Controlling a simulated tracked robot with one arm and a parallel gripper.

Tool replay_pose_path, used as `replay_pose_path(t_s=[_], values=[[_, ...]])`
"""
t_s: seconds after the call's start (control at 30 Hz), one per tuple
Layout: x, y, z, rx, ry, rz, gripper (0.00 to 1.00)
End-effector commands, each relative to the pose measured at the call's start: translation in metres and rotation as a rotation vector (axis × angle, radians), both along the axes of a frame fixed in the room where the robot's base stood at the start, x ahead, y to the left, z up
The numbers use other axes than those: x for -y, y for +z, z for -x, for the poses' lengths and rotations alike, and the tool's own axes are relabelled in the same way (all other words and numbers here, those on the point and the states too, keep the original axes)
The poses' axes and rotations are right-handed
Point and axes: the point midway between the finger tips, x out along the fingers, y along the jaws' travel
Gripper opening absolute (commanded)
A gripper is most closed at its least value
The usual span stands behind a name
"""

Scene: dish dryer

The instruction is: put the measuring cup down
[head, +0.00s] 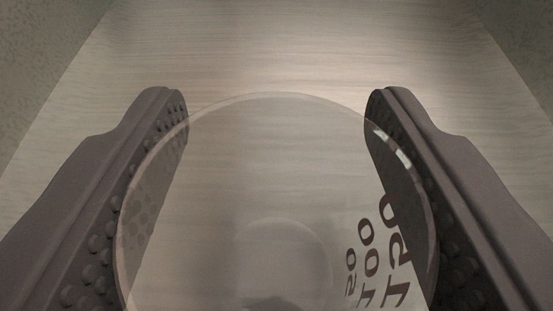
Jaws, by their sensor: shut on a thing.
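The measuring cup (275,180) is clear and round, with dark number markings on its right side. It fills the lower middle of the head view, and its lower part is cut off by the frame edge. My gripper (277,110) is shut on it, with one dark studded finger on each side of the cup. Whether the cup touches the surface beyond it cannot be told.
A pale wood-grain surface (280,50) lies beyond the cup and looks bare. Greenish speckled areas (35,60) border it at the left and right. No other object shows.

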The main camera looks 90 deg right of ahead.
Motion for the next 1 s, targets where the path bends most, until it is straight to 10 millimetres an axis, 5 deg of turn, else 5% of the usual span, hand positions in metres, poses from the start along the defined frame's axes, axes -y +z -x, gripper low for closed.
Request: replay_pose_path(t_s=[0.13, 0.17, 0.23, 0.57, 1.0], values=[[0.000, -0.001, 0.000, 0.000, -0.001, 0.000, 0.26], [0.000, -0.001, 0.000, 0.000, -0.001, 0.000, 0.61], [0.000, -0.001, 0.000, 0.000, -0.001, 0.000, 0.75], [0.001, 0.000, 0.000, 0.001, -0.001, 0.000, 0.75], [-0.050, 0.017, 0.000, 0.002, 0.000, -0.003, 0.75]])
